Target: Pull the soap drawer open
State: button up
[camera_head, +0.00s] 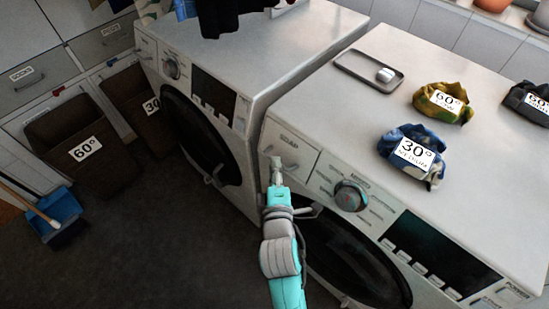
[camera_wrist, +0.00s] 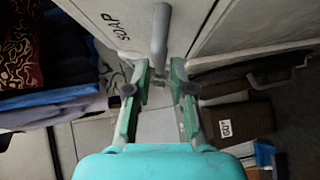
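The soap drawer (camera_head: 297,150), a pale front panel marked SOAP, is at the upper left of the right washing machine's front. It looks shut. In the wrist view the drawer front (camera_wrist: 105,12) is at the top, with a grey bar handle (camera_wrist: 160,35) standing out from it. My gripper (camera_head: 276,168) is in front of the drawer, at its handle. In the wrist view my gripper (camera_wrist: 160,72) has its two fingers apart, with the handle's near end between or just beyond the tips. I cannot tell whether they touch it. In the head view my gripper partly hides the handle.
The washing machine (camera_head: 385,205) has a round dial (camera_head: 350,196) right of the drawer and a dark door below. On top are a tray (camera_head: 350,62) and cloth bundles, one blue (camera_head: 398,140). Another machine (camera_head: 185,85) stands left. Baskets (camera_head: 75,150) and open floor lie further left.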

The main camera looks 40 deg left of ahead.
jog(key=shift+x, duration=1.55)
grip_shut()
